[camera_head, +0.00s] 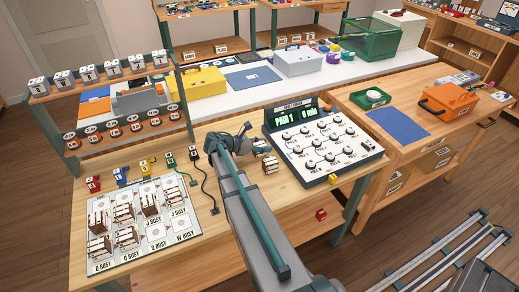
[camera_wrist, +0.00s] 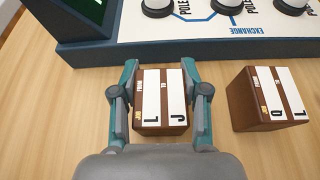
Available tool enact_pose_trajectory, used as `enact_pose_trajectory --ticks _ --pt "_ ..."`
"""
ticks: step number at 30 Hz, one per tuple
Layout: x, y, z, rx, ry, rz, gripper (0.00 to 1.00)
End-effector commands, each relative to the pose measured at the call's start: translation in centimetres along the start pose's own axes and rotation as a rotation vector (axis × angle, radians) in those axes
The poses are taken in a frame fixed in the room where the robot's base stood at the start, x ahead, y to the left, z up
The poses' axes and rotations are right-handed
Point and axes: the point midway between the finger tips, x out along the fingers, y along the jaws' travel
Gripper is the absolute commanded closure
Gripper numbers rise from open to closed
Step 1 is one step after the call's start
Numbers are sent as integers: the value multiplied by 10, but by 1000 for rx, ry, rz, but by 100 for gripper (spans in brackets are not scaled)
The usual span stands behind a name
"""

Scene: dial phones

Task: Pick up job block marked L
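A brown job block (camera_wrist: 161,103) sits between my gripper's fingers in the wrist view. Its two white strips read L on the left and J on the right, below small FROM and TO print. My gripper (camera_wrist: 160,100) has one teal finger on each side of it, apart, with narrow gaps showing. A second brown block (camera_wrist: 270,98) stands just to the right, its strips ending in a letter like Q or D and an L. In the head view my gripper (camera_head: 236,146) is low over the table, and a brown block (camera_head: 270,165) shows beside it.
The exchange panel (camera_head: 318,140) with its knobs and green display stands close beyond the blocks. A white board (camera_head: 185,212) with several brown blocks lies at the left of the wooden table. A black cable (camera_head: 205,180) and small coloured plugs lie near my arm.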

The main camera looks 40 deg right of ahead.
Motion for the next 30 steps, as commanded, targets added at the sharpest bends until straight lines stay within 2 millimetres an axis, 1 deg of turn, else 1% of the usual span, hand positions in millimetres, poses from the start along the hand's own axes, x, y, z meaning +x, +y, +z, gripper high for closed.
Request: enact_pose_trajectory --ticks 1,4,5,14,20,25,30 --pt "0 0 0 0 0 0 73" --pt "0 0 0 0 0 0 90" --pt "0 0 0 0 0 0 92" --pt "-1 0 1 0 0 0 92" --pt "-4 0 9 1 0 1 92" --pt "-12 -1 28 3 0 0 92" --pt "-9 -31 69 5 0 -1 92"
